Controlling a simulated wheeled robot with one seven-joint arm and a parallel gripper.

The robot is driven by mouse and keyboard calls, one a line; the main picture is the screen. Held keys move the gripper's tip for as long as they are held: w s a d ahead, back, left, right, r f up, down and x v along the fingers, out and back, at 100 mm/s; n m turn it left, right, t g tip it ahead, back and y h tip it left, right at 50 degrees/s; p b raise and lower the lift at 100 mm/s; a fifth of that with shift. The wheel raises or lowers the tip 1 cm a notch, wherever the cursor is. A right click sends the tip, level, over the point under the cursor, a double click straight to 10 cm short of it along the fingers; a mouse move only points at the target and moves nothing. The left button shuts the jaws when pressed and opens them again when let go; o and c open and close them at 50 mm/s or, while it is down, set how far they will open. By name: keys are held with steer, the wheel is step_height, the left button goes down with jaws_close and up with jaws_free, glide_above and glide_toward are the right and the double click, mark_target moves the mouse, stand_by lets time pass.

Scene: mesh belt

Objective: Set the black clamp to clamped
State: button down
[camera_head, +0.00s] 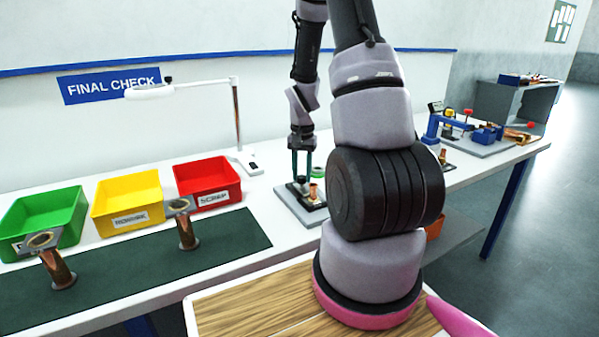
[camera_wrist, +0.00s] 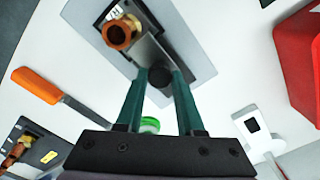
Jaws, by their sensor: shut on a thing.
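My gripper (camera_head: 303,164) reaches down over a small grey fixture plate (camera_head: 288,200) on the white bench, right of the red bin. In the wrist view its two teal fingers (camera_wrist: 160,78) are closed on the black clamp's round dark end (camera_wrist: 159,76). The clamp lies over the fixture plate (camera_wrist: 192,45), and a copper fitting (camera_wrist: 117,36) sits on a dark block beside it. The copper fitting also shows in the head view (camera_head: 313,190). Most of the clamp is hidden in the head view, so its exact angle is hard to tell.
A red bin (camera_head: 208,183) and a lamp base (camera_head: 249,163) stand left of the fixture. An orange-handled tool (camera_wrist: 36,86) and a green ring (camera_wrist: 149,125) lie nearby. Another fixture (camera_wrist: 28,145) is at the lower left of the wrist view. Copper parts stand on the green mat (camera_head: 130,270).

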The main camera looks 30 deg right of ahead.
steer(key=c, duration=0.5)
jaws_free()
steer(key=shift+s, duration=0.25)
steer(key=shift+r, duration=0.1)
step_height(320, 180, up, 11)
steer(key=shift+f, duration=0.2)
step_height(320, 180, up, 9)
steer(key=n+t, duration=0.1)
steer(key=t, duration=0.1)
glide_above(303, 177)
steer(key=s+a, duration=0.3)
steer(key=a, duration=0.1)
steer(key=s+a+r+n+t, duration=0.1)
steer(key=s+a+r, duration=0.2)
steer(key=s+r, duration=0.1)
steer(key=s+a+r+n+t+y, duration=0.1)
steer(key=s+a+r+t, duration=0.1)
steer(key=s+r, duration=0.3)
steer(key=s+a+r+n+t+y, duration=0.1)
steer(key=s+a+r+t, duration=0.1)
steer(key=s+a+r, duration=0.2)
steer(key=shift+s+a+r, duration=0.25)
steer(key=shift+s+a, duration=0.15)
steer(key=shift+s, duration=0.25)
